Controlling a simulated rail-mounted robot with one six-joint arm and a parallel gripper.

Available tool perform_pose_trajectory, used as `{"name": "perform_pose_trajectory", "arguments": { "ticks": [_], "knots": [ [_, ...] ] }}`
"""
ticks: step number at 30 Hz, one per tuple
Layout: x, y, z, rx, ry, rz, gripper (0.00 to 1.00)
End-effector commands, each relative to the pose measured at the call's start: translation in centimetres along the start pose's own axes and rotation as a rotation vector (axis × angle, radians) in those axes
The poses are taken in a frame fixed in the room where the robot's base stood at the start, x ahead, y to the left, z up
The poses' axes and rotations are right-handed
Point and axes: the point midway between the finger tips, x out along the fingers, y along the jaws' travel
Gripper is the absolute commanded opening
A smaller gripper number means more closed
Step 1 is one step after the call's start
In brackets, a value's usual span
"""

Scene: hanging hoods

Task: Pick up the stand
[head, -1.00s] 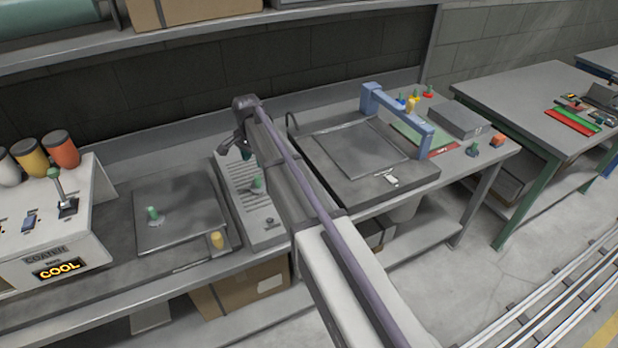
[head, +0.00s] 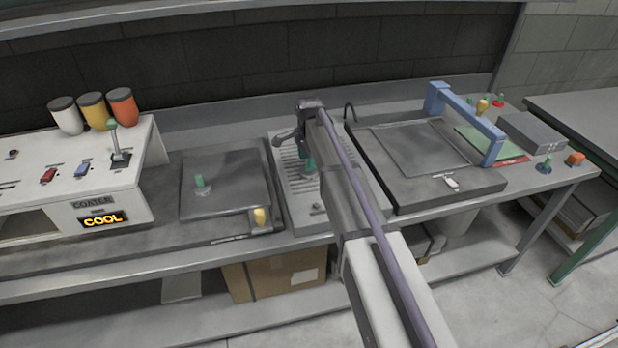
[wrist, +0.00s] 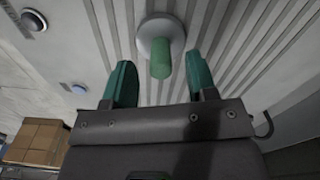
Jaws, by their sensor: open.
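The stand (wrist: 160,56) has a green knob-like handle on a round grey base. In the wrist view it lies ahead of and between the two green fingertips of my gripper (wrist: 160,68), which are apart and empty. I see no contact between the fingers and the handle. In the head view the stand (head: 310,174) is on the grey ribbed tray (head: 316,210), partly hidden by my wrist and arm. My fingers are hard to make out there.
The white coater box (head: 75,175) with its switches and lever is at the left. A dark board (head: 425,190) with a blue-framed arm (head: 470,120) lies right of the tray. A grey back wall and an overhead shelf are behind the bench. A cardboard box (head: 272,278) sits below.

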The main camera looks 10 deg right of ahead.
Motion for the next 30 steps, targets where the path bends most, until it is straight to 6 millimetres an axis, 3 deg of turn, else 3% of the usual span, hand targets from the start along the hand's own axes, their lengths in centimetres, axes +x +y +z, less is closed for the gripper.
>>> {"name": "perform_pose_trajectory", "arguments": {
  "ticks": [1, 3, 11, 27, 30],
  "knots": [
    [2.2, -0.1, 0.0, 0.0, 0.0, 0.0, 0.52],
    [3.2, -0.1, 0.0, 0.0, 0.0, 0.0, 0.52],
    [2.9, -0.1, 0.0, 0.0, 0.0, 0.0, 0.51],
    [2.9, -0.1, 0.0, 0.0, 0.0, 0.0, 0.0],
    [2.9, -0.1, 0.0, 0.0, 0.0, 0.0, 0.0]
  ]
}}
